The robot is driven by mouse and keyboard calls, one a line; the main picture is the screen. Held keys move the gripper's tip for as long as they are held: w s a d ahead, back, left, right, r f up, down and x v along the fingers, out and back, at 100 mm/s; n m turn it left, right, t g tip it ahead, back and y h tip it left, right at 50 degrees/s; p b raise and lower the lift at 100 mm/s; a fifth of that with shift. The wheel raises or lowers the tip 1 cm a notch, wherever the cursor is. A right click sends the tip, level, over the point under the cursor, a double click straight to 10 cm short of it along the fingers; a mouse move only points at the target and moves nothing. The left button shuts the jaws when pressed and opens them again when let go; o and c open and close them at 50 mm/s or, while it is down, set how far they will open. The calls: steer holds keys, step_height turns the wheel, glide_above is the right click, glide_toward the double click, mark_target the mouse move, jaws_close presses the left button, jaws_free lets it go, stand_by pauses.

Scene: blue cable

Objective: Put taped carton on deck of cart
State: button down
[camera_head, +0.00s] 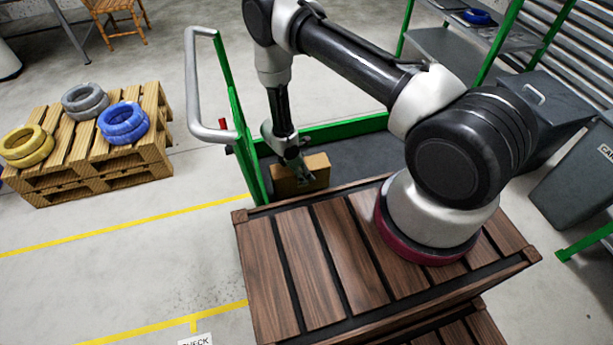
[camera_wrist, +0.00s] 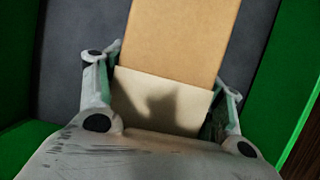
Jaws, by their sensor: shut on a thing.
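The taped carton (camera_head: 316,170) is a small tan box in my gripper (camera_head: 297,172), at or just above the dark deck of the cart (camera_head: 222,183). The cart has a green frame and a grey push handle. In the wrist view the carton (camera_wrist: 183,35) fills the middle between my gripper's two fingers (camera_wrist: 160,103), with the dark grey deck (camera_wrist: 70,45) and green edges around it. My gripper is shut on the carton. I cannot tell whether the carton's underside touches the deck. Its lower part is partly hidden by my wooden-slatted base in the head view.
A wooden pallet (camera_head: 95,165) at the left holds a yellow, a grey and a blue coil. A green-framed shelf (camera_head: 450,50) and dark bins (camera_head: 585,170) stand at the right. Yellow lines mark the floor. Open floor lies between the pallet and the cart.

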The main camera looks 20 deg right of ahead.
step_height(320, 180, down, 4)
steer(key=shift+r, duration=0.2)
steer(key=shift+c, duration=1)
jaws_free()
